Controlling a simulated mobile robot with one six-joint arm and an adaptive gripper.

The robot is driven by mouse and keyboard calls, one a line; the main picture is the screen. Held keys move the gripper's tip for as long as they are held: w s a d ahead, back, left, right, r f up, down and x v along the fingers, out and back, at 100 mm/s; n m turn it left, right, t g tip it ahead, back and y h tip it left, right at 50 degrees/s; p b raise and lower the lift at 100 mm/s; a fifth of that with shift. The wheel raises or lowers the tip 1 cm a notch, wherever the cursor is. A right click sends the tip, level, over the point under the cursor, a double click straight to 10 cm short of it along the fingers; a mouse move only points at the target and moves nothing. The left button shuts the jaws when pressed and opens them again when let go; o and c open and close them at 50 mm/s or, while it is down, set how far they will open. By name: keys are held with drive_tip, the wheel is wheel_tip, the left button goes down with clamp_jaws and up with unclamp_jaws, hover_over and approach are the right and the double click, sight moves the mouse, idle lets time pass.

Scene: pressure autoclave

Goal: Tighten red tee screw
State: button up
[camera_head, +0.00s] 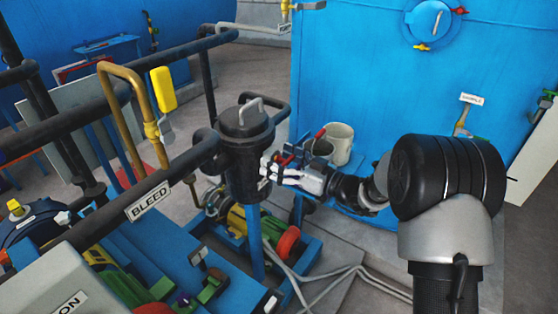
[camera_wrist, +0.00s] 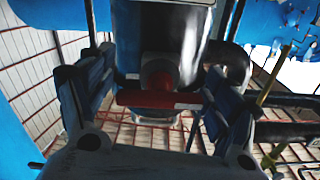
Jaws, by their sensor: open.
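The red tee screw (camera_wrist: 158,98) shows in the middle of the wrist view, its red bar lying nearly level in front of a dark round boss on the vessel. My gripper (camera_wrist: 158,82) is open, with one finger on each side of the bar. I cannot tell whether either finger touches it. In the head view my gripper (camera_head: 268,170) reaches from the right to the side of the dark lidded vessel (camera_head: 246,138). A bit of red shows at the gripper there, and most of the screw is hidden.
A black pipe rail with a BLEED label (camera_head: 148,200) runs left of the vessel. A pale mug-like container (camera_head: 341,143) stands behind my gripper, near a blue tank wall (camera_head: 365,70). A yellow handle (camera_head: 163,90) stands at left. Grey cables (camera_head: 335,272) lie on the floor below.

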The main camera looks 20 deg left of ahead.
drive_tip(key=shift+c, duration=0.2)
drive_tip(key=c, duration=1.2)
drive_tip(key=shift+c, duration=0.3)
